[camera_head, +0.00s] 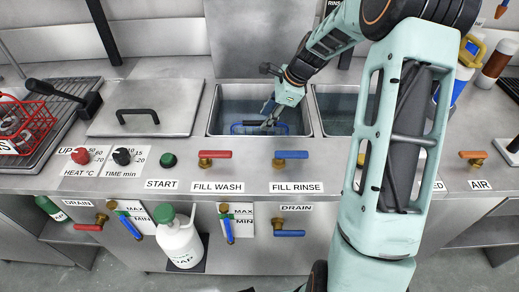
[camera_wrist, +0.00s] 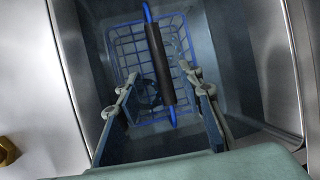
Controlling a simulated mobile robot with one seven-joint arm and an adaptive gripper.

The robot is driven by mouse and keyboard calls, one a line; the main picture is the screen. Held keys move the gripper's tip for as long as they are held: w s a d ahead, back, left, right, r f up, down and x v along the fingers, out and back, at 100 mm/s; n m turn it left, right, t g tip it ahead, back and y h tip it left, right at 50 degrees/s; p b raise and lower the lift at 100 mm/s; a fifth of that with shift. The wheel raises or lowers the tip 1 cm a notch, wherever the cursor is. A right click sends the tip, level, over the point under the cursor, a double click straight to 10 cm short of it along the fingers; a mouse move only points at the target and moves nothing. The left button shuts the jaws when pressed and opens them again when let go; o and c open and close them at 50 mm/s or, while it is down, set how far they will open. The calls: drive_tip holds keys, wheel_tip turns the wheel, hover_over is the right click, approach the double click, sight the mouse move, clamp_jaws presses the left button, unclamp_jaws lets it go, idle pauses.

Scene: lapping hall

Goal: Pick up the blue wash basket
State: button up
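The blue wash basket (camera_head: 243,127) is a wire basket sitting down in the left tank (camera_head: 214,112). In the wrist view the basket (camera_wrist: 124,46) shows below my fingers, with a dark grip on its blue handle (camera_wrist: 160,62) running between them. My gripper (camera_head: 269,108) reaches down into the tank over the basket. In the wrist view my gripper (camera_wrist: 156,88) is open, one finger on each side of the handle, with gaps visible. Whether the fingertips are level with the handle is hard to tell. Part of the basket is hidden by the fingers.
The tank walls stand close around the basket. A second tank (camera_head: 334,102) lies to the right. A lid with a black handle (camera_head: 150,107) covers the counter to the left. A red basket (camera_head: 24,122) sits at the far left. Red and blue valves line the front.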

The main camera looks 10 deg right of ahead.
sight(261, 123)
drive_tip(key=b+x, duration=0.1)
drive_tip(key=x, duration=0.3)
drive_tip(key=shift+w+a+f, duration=0.1)
drive_tip(key=shift+w+f, duration=0.1)
drive_tip(key=shift+w, duration=0.05)
clamp_jaws()
drive_tip(key=shift+r, duration=0.1)
